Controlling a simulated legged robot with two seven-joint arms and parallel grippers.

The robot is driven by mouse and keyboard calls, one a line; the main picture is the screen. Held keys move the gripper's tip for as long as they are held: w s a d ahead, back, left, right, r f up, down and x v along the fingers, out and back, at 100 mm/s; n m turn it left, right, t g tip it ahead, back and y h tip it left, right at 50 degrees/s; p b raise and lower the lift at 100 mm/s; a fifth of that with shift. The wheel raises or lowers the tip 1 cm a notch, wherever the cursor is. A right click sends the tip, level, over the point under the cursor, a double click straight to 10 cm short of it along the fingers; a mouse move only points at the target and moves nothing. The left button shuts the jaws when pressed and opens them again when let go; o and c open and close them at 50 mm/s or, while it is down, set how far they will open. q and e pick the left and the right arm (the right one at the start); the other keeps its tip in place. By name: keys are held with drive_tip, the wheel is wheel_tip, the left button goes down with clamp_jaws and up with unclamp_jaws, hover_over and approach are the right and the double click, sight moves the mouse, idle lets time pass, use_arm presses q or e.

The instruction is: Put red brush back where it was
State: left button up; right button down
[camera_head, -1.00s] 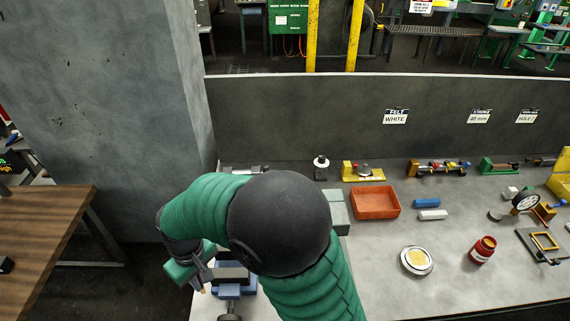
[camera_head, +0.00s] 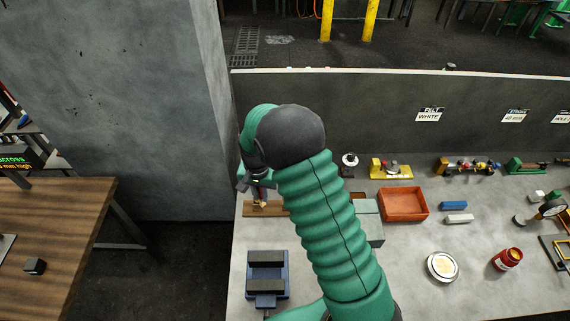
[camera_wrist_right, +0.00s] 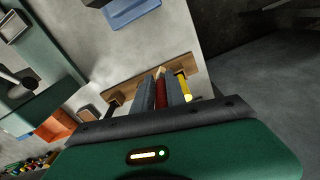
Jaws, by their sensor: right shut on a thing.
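My right gripper (camera_head: 258,190) is over a wooden strip (camera_head: 250,210) at the back left of the grey bench. In the right wrist view its two grey fingers (camera_wrist_right: 160,92) are shut on the red brush (camera_wrist_right: 161,88), of which a narrow red part shows between them. The wooden strip (camera_wrist_right: 135,83) lies just beyond the fingertips. A yellow-handled item (camera_wrist_right: 184,88) stands at the strip beside the fingers, and a dark item (camera_wrist_right: 113,106) is at its other end. I cannot tell whether the brush touches the strip. My left gripper is not in view.
A blue vise-like fixture (camera_head: 266,278) stands at the bench's front left. An orange tray (camera_head: 403,204) and grey blocks (camera_head: 371,230) are right of my arm. A round tin (camera_head: 442,266) and red jar (camera_head: 507,259) stand farther right. A low wall (camera_head: 380,105) runs behind.

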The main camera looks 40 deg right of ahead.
drive_tip(key=d+f+m+p, duration=0.2)
drive_tip(key=d+m+p, duration=0.3)
drive_tip(key=d+m, duration=0.45)
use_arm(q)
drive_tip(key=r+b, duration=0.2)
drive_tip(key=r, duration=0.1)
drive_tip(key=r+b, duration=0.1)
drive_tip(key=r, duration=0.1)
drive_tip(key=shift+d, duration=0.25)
use_arm(e)
drive_tip(key=shift+n, duration=0.75)
drive_tip(key=f, duration=0.3)
drive_tip(key=d+f, duration=0.1)
drive_tip(key=f, duration=0.1)
drive_tip(key=shift+w+d, duration=0.1)
drive_tip(key=shift+w, duration=0.15)
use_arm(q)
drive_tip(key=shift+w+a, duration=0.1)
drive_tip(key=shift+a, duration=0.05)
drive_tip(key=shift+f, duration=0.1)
use_arm(e)
drive_tip(key=shift+s+a, duration=0.1)
drive_tip(key=shift+a, duration=0.2)
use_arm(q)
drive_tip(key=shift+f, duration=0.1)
